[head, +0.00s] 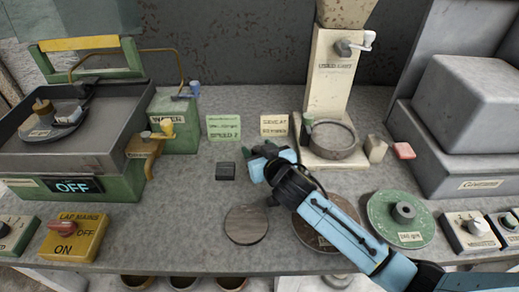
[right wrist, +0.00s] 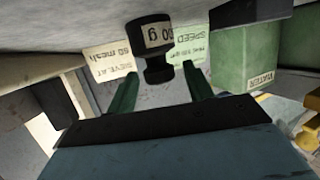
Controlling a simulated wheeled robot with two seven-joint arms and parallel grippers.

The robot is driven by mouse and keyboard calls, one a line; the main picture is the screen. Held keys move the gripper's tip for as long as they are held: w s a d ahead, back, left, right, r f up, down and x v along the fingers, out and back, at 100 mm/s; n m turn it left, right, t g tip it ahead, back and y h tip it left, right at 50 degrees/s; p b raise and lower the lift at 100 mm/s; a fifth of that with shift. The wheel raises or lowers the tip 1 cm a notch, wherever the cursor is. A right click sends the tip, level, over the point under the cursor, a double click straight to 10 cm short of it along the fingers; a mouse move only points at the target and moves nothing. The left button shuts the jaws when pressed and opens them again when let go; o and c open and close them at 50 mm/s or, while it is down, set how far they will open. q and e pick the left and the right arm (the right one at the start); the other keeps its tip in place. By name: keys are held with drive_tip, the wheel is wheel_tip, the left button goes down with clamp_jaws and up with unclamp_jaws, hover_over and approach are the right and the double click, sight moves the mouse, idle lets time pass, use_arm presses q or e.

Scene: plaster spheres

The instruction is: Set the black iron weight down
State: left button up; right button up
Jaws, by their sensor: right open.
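The black iron weight (right wrist: 152,48) shows in the right wrist view, upside down in that picture. It has a pale label ending in "00 g" and a round knob. It seems to stand on the grey counter, knob up. My right gripper (head: 262,151) is open, low over the middle of the counter. Its green fingers, also in the right wrist view (right wrist: 162,85), are spread on either side of the knob, with visible gaps. My left gripper is not in view.
A small dark block (head: 225,171) sits left of my gripper. A round wooden disc (head: 246,225) and a green disc (head: 402,217) lie in front. The sieve card (head: 274,125) and speed card (head: 223,127) stand behind. A cream machine (head: 330,90) stands at back right.

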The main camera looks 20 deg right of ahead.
drive_tip(key=shift+s+a+f, duration=0.1)
drive_tip(key=shift+s+f, duration=0.2)
drive_tip(key=shift+f, duration=0.5)
drive_tip(key=shift+r+p, duration=0.45)
drive_tip(key=shift+r, duration=0.1)
drive_tip(key=v, duration=0.3)
drive_tip(key=p+v, duration=0.1)
drive_tip(key=v, duration=0.3)
drive_tip(key=r+v, duration=0.1)
drive_tip(key=v, duration=0.2)
drive_tip(key=shift+s, duration=0.2)
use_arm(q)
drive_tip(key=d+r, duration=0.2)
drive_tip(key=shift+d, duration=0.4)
use_arm(e)
drive_tip(key=shift+s+r, duration=0.2)
drive_tip(key=shift+s, duration=0.2)
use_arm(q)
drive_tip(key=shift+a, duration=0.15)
